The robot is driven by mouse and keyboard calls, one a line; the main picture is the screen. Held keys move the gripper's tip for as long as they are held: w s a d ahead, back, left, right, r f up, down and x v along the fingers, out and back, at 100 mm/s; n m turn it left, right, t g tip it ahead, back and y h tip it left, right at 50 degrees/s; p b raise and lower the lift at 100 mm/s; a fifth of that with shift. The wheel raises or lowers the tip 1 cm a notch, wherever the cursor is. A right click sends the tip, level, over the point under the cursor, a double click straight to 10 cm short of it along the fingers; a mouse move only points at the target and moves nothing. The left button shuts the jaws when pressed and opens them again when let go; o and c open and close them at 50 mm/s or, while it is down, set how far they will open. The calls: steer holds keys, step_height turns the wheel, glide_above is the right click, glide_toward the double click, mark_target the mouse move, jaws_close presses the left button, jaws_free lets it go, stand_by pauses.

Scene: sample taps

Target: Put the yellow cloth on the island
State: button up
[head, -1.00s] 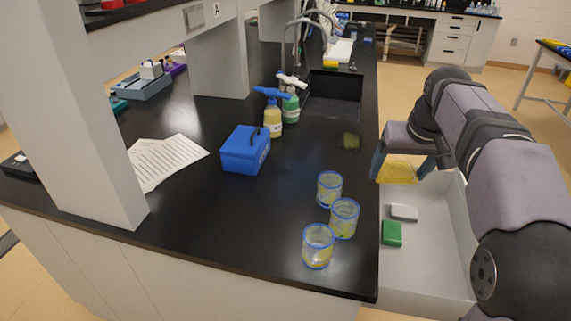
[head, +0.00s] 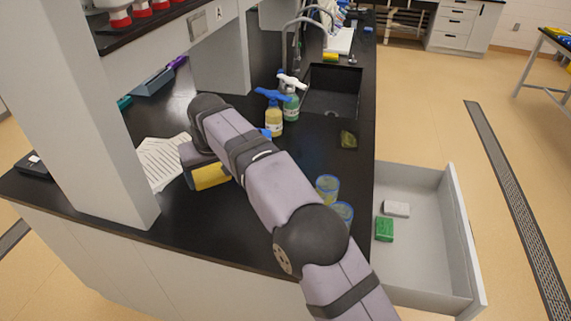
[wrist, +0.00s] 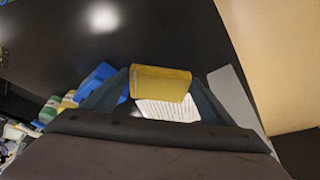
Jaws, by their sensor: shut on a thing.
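The yellow cloth (head: 210,176) is a folded, block-like piece. My gripper (wrist: 160,84) is shut on it, with a finger on each side in the wrist view, where the cloth (wrist: 160,82) shows clearly. In the head view my arm reaches across the black island top (head: 115,212), and the gripper holds the cloth over its left part, near the printed papers (head: 160,162). I cannot tell whether the cloth touches the top.
The open drawer (head: 462,235) at the right holds a green block (head: 384,229) and a white block (head: 396,208). Spray bottles (head: 274,118) stand by the sink (head: 332,92). Blue-rimmed beakers (head: 327,187) are partly behind my arm. A white post (head: 95,120) rises at the left.

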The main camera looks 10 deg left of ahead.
mark_target(199, 184)
steer(key=s+a, duration=0.2)
steer(key=a, duration=0.1)
steer(key=shift+s+f+p, duration=0.1)
steer(key=shift+s+p, duration=0.15)
steer(key=shift+p, duration=0.05)
step_height(199, 184, down, 2)
steer(key=shift+f, duration=1.6)
steer(key=shift+f+p, duration=1.6)
steer(key=shift+f, duration=3.35)
steer(key=shift+f, duration=0.15)
